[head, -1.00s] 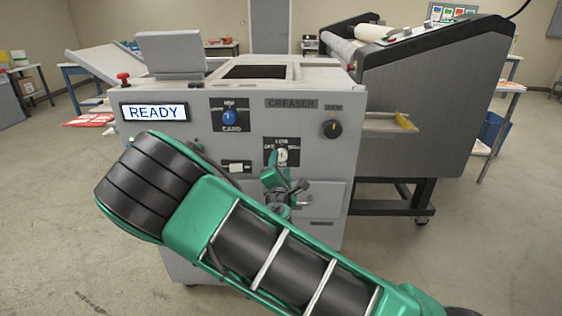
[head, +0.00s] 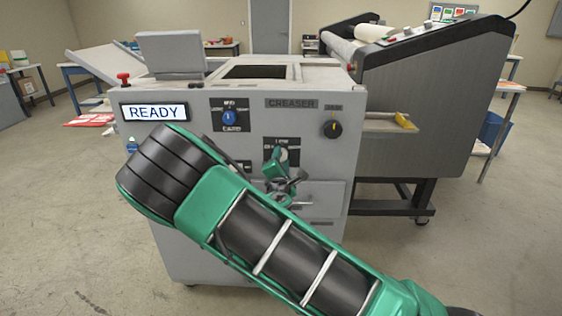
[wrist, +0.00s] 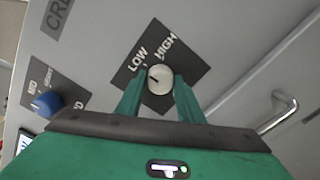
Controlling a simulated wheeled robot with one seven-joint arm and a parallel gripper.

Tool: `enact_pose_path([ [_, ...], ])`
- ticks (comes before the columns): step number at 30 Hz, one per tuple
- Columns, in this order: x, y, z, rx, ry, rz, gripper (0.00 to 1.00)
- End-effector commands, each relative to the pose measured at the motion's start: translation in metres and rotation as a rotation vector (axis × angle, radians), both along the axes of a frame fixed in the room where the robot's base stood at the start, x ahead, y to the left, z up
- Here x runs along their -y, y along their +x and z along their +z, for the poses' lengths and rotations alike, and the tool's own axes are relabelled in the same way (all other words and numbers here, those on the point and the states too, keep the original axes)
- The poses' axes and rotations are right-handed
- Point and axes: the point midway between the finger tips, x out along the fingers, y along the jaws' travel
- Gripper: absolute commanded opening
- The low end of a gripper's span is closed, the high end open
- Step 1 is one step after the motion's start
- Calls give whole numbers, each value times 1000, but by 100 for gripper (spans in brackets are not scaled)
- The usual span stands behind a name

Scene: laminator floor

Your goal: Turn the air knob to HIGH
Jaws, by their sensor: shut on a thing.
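The air knob (wrist: 160,79) is a round off-white dial on a dark plate (wrist: 186,59) marked LOW and HIGH. Its dark pointer mark aims to the upper left in the wrist view, on the LOW side. My gripper (wrist: 157,92) is shut on the knob, with one green finger on each side of it. In the head view my gripper (head: 279,160) is at the front panel of the grey creaser (head: 300,122), and it covers most of the knob and part of its plate.
A bar handle (wrist: 279,111) sticks out near my gripper. The READY display (head: 155,112) is at the upper left. A large laminator (head: 425,110) stands behind right.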

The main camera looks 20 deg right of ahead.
Motion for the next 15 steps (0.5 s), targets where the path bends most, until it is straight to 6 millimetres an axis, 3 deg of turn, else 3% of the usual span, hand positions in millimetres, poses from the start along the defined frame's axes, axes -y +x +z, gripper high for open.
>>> enact_pose_path([
  [8,1,-1,-1,16,57,-2,12],
  [15,2,-1,-2,63,207,-3,12],
])
